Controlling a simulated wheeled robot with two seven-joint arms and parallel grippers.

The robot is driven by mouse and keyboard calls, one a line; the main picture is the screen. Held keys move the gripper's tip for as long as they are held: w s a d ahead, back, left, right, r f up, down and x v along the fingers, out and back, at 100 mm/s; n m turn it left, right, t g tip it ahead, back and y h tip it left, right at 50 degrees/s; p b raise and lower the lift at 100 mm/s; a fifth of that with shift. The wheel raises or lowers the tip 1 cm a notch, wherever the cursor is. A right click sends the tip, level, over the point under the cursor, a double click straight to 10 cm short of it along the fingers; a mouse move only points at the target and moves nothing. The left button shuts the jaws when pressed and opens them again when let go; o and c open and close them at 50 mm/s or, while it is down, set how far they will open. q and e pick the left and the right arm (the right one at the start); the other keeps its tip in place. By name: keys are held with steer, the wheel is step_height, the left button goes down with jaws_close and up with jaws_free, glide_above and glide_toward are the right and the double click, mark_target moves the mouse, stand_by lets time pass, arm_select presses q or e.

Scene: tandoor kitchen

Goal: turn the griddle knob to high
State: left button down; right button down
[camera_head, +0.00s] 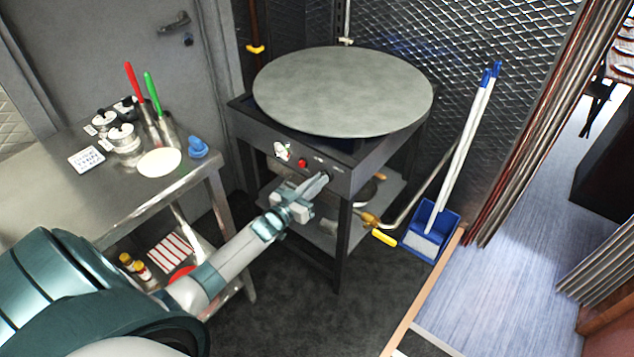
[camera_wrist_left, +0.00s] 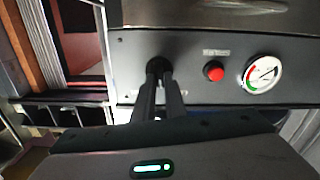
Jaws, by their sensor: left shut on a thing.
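The griddle (camera_head: 342,92) is a large round grey plate on a dark stand with a front control panel (camera_head: 262,142). My left gripper (camera_head: 321,180) reaches the right part of this panel. In the left wrist view its two fingers (camera_wrist_left: 164,80) are shut on the dark griddle knob (camera_wrist_left: 157,65). The knob is mostly hidden by the fingers, and its pointer setting cannot be read. My right gripper is not in view.
The panel also carries a red button (camera_head: 302,162) and a round gauge (camera_head: 282,151). A steel table (camera_head: 60,163) with jars and utensils stands at the left. A blue dustpan (camera_head: 431,229) and yellow-handled valve (camera_head: 384,238) are at the right.

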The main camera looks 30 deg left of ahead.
arm_select(q)
steer(key=shift+d+f+m+b, duration=0.1)
steer(key=shift+m+b, duration=0.15)
steer(key=shift+m, duration=1.2)
steer(key=shift+d+r+m+b, duration=0.1)
steer(key=shift+m+b, duration=0.1)
steer(key=shift+m, duration=1.3)
steer(key=shift+d+f+m+b, duration=0.1)
steer(key=shift+m+b, duration=0.15)
steer(key=shift+m, duration=1.2)
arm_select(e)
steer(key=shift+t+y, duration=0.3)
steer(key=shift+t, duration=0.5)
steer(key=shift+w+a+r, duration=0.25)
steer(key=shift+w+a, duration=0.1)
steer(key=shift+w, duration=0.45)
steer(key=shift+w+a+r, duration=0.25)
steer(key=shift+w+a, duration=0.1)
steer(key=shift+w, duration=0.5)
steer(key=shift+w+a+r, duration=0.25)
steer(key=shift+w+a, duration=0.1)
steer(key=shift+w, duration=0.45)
arm_select(q)
steer(key=c, duration=1.8)
jaws_free()
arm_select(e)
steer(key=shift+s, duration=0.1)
arm_select(q)
steer(key=shift+s, duration=0.2)
